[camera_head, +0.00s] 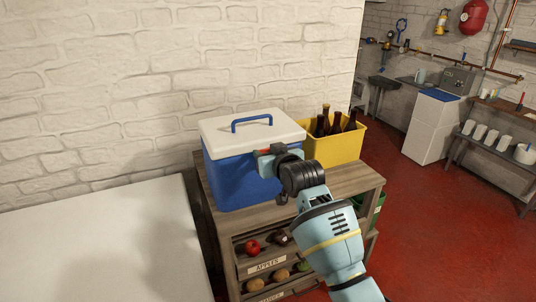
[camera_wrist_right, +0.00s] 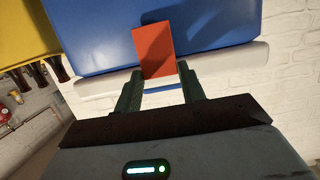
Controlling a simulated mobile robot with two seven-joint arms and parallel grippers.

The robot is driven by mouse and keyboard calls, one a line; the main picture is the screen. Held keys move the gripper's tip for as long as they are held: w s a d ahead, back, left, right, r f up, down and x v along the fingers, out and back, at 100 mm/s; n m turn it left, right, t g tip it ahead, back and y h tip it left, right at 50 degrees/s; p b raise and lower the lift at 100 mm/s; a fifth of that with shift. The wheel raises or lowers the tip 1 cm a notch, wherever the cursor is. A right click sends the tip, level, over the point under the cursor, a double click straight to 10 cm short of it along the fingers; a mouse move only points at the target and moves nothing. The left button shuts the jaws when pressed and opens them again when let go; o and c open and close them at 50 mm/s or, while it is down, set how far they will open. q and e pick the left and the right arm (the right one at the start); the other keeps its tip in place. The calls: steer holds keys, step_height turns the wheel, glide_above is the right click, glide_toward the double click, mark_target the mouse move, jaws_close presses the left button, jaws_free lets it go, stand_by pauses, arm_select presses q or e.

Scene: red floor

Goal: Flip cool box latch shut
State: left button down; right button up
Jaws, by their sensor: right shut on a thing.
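The cool box (camera_head: 240,172) has a blue body, a white lid (camera_head: 250,129) and a blue handle on the lid. It stands upright on a wooden shelf unit, and the lid rests on the body. The orange-red latch (camera_wrist_right: 154,50) shows in the wrist view against the blue body near the lid seam. My right gripper (camera_wrist_right: 160,72) is shut on the latch, one finger at each side. In the head view the right gripper (camera_head: 267,162) is at the box's front and hides most of the latch. My left gripper is in neither view.
A yellow crate (camera_head: 337,149) of dark bottles stands right of the box. The wooden shelf unit (camera_head: 357,180) holds apples and other produce below. A brick wall is close behind. A white surface (camera_head: 100,245) lies left; red floor (camera_head: 430,220) is open at right.

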steer(key=o, duration=1)
steer(key=shift+s, duration=0.1)
steer(key=shift+v, duration=3.8)
steer(key=shift+d, duration=0.1)
steer(key=s+d+f+m+g+h, duration=0.1)
steer(key=s+d+f, duration=0.1)
steer(key=s+f, duration=0.5)
steer(key=s+d+f+g, duration=0.1)
steer(key=s+d+f, duration=0.2)
steer(key=f, duration=0.8)
steer(key=s+d+f+m+g+h, duration=0.1)
steer(key=s+d+f, duration=0.1)
steer(key=s+f, duration=0.45)
steer(key=shift+n+g+h, duration=0.3)
steer(key=shift+g+h, duration=0.1)
steer(key=shift+g, duration=0.5)
steer(key=s+d+f, duration=0.1)
steer(key=s+f, duration=0.3)
steer(key=s, duration=0.3)
steer(key=s+d+f, duration=0.2)
steer(key=s+f, duration=0.3)
steer(key=s, duration=0.3)
steer(key=s+d+f, duration=0.2)
steer(key=s+f, duration=0.3)
steer(key=s, duration=0.3)
steer(key=shift+d, duration=0.2)
